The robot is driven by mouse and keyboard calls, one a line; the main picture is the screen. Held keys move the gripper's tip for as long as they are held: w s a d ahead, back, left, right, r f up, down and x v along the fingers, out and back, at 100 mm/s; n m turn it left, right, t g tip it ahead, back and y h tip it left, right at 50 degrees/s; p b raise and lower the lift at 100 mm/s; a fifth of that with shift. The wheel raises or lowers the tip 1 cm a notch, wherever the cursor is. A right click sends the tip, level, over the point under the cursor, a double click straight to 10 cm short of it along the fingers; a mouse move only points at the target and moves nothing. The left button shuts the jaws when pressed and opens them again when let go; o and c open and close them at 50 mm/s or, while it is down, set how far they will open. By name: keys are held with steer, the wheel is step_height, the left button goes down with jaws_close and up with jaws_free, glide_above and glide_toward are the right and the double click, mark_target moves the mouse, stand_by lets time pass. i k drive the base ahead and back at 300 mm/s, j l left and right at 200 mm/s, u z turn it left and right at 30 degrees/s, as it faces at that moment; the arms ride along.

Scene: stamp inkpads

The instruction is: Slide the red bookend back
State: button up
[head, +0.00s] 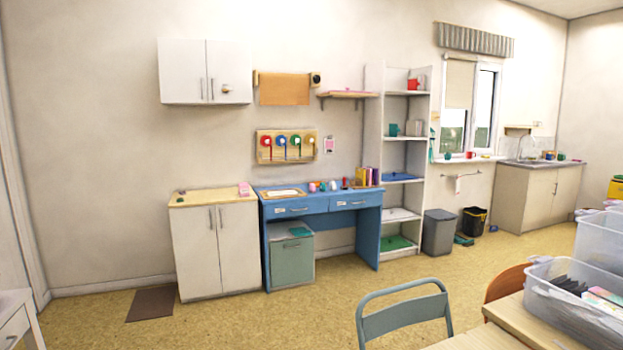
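I cannot make out the red bookend for certain at this size. A row of books (367,176) stands upright at the right end of the blue desk (321,203), and a narrow red piece shows near them. A small red object (412,84) also sits on the top shelf of the tall white shelf unit (406,139); I cannot tell its shape. My gripper is not in view.
Small coloured items (322,186) and a pale tray (283,193) lie on the desk. A grey metal chair (403,316) and a table with clear plastic bins (575,300) stand in front at right. The floor (240,325) before the desk is largely clear.

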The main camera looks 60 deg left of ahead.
mark_target(413, 84)
steer(key=u, duration=1.5)
